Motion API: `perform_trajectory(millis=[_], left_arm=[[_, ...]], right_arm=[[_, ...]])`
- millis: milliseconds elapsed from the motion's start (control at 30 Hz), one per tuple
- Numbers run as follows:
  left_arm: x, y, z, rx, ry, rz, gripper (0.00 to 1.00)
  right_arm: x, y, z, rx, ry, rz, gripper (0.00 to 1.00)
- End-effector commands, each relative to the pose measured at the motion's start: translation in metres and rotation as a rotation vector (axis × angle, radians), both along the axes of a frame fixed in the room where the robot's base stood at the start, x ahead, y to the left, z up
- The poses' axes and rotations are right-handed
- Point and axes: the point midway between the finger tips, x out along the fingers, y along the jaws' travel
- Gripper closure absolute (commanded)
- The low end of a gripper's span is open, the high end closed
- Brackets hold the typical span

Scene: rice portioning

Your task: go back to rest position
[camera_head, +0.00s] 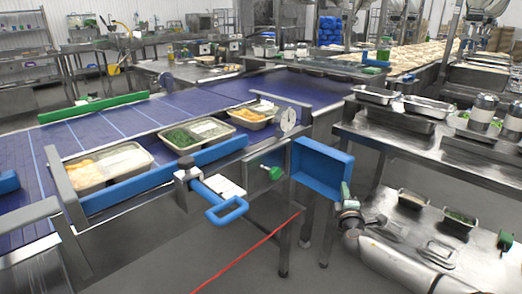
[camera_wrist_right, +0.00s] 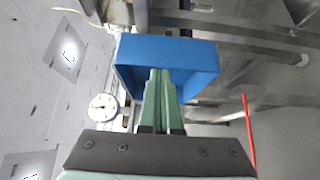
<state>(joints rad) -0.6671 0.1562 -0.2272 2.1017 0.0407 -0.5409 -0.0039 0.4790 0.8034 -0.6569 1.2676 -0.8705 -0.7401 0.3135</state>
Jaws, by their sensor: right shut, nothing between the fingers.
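My right gripper (camera_head: 346,188) stands upright beside the right edge of an open blue box (camera_head: 322,170), its green fingers together and empty. In the right wrist view the same green fingers (camera_wrist_right: 160,75) are closed, pointing towards the blue box (camera_wrist_right: 165,52) and overlapping it in the picture. I cannot tell whether they touch it. My left gripper is in neither view.
The purple conveyor (camera_head: 95,128) carries three filled trays, the nearest a two-part tray (camera_head: 92,185). A steel bench (camera_head: 395,137) on the right holds metal pans (camera_head: 375,95). A dial (camera_head: 288,119) stands by the conveyor.

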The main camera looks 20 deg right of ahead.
Motion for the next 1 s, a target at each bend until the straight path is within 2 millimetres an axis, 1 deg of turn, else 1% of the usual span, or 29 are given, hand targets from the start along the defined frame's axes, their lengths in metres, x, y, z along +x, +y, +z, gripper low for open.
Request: perform_trajectory(millis=[100,167,267,367,400,467,500,567,600,667,700,800,900,1000], left_arm=[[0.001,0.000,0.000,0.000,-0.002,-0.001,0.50],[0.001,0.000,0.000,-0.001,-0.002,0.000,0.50],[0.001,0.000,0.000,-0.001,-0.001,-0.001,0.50],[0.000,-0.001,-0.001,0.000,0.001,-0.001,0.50],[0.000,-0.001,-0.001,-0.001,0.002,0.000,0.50],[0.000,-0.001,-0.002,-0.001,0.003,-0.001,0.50],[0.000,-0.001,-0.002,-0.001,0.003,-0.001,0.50],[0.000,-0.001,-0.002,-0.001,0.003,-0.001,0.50],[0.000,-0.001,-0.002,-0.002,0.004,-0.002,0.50],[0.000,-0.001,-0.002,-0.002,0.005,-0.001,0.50],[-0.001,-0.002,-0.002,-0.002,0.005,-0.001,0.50],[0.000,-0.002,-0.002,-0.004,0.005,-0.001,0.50],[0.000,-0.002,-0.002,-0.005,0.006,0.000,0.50],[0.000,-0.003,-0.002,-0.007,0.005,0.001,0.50]], right_arm=[[0.000,0.002,-0.002,0.005,0.003,0.003,1.00],[-0.002,0.009,-0.010,0.024,0.013,0.012,1.00],[-0.011,0.034,-0.039,0.099,0.050,0.042,1.00],[-0.030,0.078,-0.085,0.235,0.114,0.091,1.00],[-0.041,0.099,-0.105,0.303,0.145,0.111,1.00],[-0.061,0.131,-0.133,0.409,0.190,0.136,1.00],[-0.076,0.152,-0.149,0.484,0.218,0.152,1.00],[-0.100,0.185,-0.171,0.600,0.260,0.171,1.00],[-0.118,0.206,-0.184,0.683,0.288,0.181,1.00],[-0.148,0.239,-0.199,0.812,0.326,0.191,1.00],[-0.168,0.258,-0.206,0.898,0.347,0.192,1.00],[-0.212,0.299,-0.214,1.099,0.382,0.184,1.00],[-0.247,0.325,-0.211,1.262,0.395,0.163,1.00],[-0.275,0.342,-0.205,1.396,0.393,0.133,1.00]])
